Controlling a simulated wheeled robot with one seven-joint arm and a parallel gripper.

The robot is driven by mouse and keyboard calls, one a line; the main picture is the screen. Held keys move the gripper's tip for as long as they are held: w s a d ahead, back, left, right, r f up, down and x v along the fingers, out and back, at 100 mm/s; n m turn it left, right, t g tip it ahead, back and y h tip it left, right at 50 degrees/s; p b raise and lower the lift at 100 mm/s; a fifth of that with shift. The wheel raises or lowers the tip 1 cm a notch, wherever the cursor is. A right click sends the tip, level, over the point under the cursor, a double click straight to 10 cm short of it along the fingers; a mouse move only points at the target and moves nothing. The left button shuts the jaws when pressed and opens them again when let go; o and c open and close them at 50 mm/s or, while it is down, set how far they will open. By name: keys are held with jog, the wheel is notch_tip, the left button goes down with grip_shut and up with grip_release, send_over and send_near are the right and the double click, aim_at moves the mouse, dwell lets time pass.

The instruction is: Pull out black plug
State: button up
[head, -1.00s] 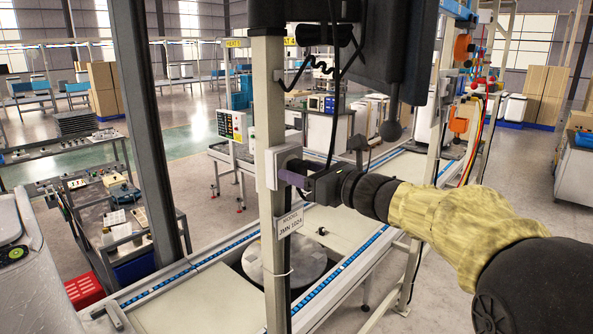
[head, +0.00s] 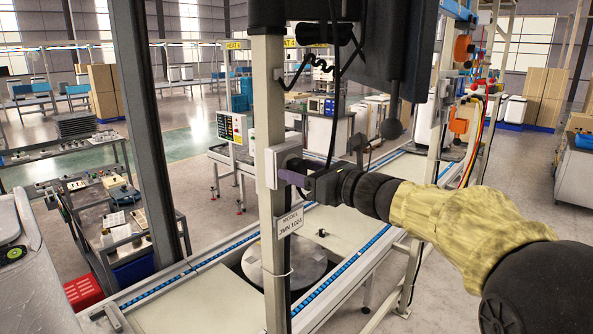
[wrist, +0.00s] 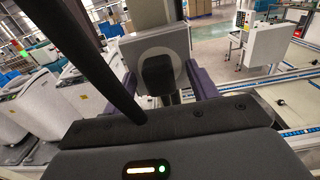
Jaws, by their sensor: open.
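The black plug (wrist: 159,74) sits in a round socket on a grey box (wrist: 148,46) in the wrist view. The box (head: 271,168) is fixed to a pale upright post in the head view. My gripper (wrist: 167,86) has its two purple fingers spread on either side of the plug, with gaps visible on both sides. In the head view my gripper (head: 287,178) is at the socket box, its near finger partly covering the plug.
The pale post (head: 270,110) stands beside the conveyor (head: 190,290). A black cable (head: 332,90) hangs near my gripper, and a dark cable or rod (wrist: 88,60) crosses the wrist view. A dark monitor (head: 390,45) is above my arm.

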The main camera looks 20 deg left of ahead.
aim_at(304, 171)
jog(key=shift+c, duration=0.2)
grip_shut()
jog(key=shift+d, duration=0.1)
jog(key=shift+b+v, duration=1)
jog(key=shift+v, duration=1.9)
